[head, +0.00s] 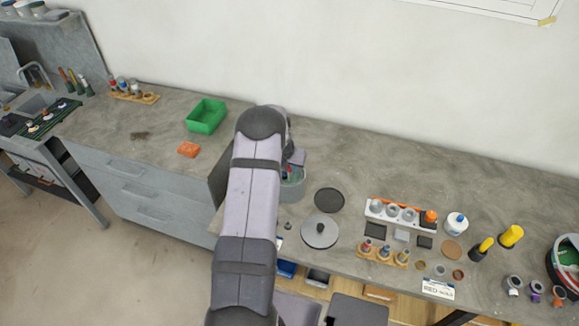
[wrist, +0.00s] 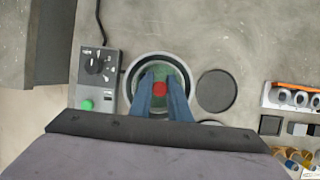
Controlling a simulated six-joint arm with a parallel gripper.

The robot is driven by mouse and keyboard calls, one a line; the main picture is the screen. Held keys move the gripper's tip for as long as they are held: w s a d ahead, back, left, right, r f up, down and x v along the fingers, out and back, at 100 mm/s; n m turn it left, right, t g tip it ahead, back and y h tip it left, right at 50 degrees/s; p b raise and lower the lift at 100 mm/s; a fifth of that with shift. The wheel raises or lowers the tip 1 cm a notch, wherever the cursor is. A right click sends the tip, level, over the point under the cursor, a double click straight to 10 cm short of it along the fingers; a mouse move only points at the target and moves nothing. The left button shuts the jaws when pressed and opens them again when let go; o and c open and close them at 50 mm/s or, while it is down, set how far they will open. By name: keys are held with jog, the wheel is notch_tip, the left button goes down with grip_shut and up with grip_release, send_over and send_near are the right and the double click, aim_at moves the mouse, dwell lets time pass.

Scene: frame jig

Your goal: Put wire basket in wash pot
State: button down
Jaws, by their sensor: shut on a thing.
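The wash pot shows in the wrist view as a round vessel with a pale rim (wrist: 129,72). In the head view its grey side (head: 292,191) shows just right of my arm. My gripper (wrist: 160,90) points down over the pot, its blue fingers shut on a small red part of the wire basket (wrist: 160,88). Green shows around the fingers inside the pot's rim, and I cannot tell whether it is basket mesh or the pot's contents. The basket's height against the rim cannot be told. My arm and fingers hide much of the pot.
A control box (wrist: 97,78) with a dial and green button stands left of the pot. A dark round disc (wrist: 217,90) lies to its right. A grey lid (head: 320,232) lies nearer. A green bin (head: 206,116) and orange block (head: 188,149) are farther left.

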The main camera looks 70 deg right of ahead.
jog(key=shift+f+b, duration=1.35)
jog(key=shift+f, duration=0.9)
jog(key=c, duration=1.6)
grip_release()
jog(key=c, duration=0.3)
jog(key=shift+r+p, duration=0.7)
jog(key=shift+p, duration=0.05)
jog(key=shift+r, duration=0.1)
